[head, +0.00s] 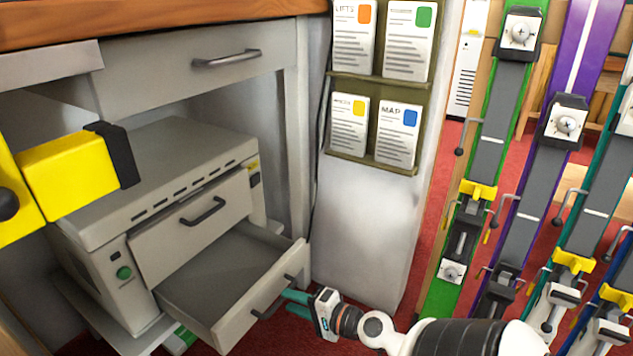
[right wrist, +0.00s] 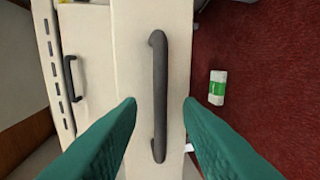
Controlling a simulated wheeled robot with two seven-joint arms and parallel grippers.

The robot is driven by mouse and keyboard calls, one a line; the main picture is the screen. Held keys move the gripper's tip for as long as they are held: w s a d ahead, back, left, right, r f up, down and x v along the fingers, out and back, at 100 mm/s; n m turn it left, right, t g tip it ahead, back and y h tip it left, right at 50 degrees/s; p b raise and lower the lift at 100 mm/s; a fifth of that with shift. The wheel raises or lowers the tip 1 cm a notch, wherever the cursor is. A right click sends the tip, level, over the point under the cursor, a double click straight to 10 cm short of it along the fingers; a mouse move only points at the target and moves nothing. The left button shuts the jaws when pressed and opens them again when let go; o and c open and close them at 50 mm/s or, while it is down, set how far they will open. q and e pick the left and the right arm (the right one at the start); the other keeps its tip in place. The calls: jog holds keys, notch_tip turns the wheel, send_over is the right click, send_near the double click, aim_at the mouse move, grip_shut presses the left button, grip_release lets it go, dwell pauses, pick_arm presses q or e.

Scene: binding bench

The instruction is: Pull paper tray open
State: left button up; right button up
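The paper tray (head: 238,322) is the lower drawer of a grey machine (head: 170,160) under the bench. It stands well out from the body, and its inside shows empty. Its dark bar handle (head: 266,309) is on the front panel; it also shows upright in the right wrist view (right wrist: 160,95). My right gripper (head: 294,303) is at the handle in the head view. In the right wrist view its teal fingers (right wrist: 160,103) are apart, one on each side of the handle, with gaps to it.
An upper drawer (head: 195,222) with its own handle is shut above the tray. A yellow block with a black end (head: 75,172) juts in at left. Skis in clamps (head: 490,140) stand at right. A small white and green pack (right wrist: 218,88) lies on the red floor.

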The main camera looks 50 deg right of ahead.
jog(key=a+v, duration=0.1)
jog(key=v, duration=0.9)
jog(key=shift+s+d, duration=0.3)
jog(key=shift+d, duration=0.15)
